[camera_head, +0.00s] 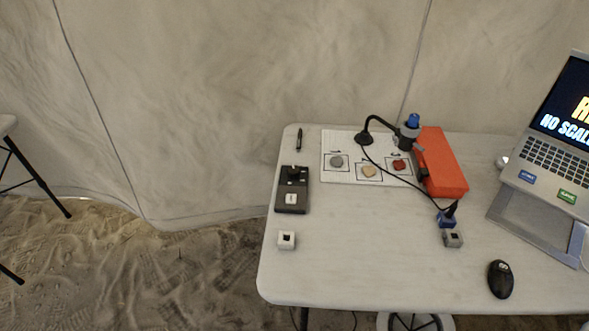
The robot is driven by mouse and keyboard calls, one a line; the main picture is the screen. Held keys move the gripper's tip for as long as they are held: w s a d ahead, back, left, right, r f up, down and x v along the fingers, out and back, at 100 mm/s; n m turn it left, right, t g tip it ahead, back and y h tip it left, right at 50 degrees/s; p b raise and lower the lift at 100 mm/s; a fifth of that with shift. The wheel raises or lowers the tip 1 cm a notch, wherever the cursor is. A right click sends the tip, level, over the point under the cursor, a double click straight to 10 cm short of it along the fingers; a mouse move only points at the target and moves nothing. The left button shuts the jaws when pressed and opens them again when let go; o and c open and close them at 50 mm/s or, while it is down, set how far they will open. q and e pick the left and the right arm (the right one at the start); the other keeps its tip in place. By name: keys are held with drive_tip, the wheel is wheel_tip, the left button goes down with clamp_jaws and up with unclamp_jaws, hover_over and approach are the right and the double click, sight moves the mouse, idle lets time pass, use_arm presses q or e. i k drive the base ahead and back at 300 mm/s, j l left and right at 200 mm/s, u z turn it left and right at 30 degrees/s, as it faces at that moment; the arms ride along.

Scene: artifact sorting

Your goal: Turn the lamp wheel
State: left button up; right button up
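A small black gooseneck lamp (378,121) stands at the back of the table, its round base (364,139) on the upper edge of a white sheet. Its neck arches right to a grey and black head (407,138) with a blue top (412,121). A black cable runs from the lamp across the sheet to a small blue and black piece (447,215) on the table. I cannot tell which part is the lamp wheel; it is too small to make out. Neither of my grippers is in view.
The white sheet (338,176) bears grey, tan and red pieces. A red-orange box (440,162) is beside the lamp head. A black device (291,190), pen (299,138), two small blocks (286,240) (453,239), mouse (500,279) and laptop (560,140) surround clear front-middle table space.

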sight(293, 171)
drive_tip(key=k+l+u, duration=0.3)
drive_tip(key=k+l, duration=0.15)
drive_tip(key=k+l+u, duration=0.25)
drive_tip(key=k, duration=0.3)
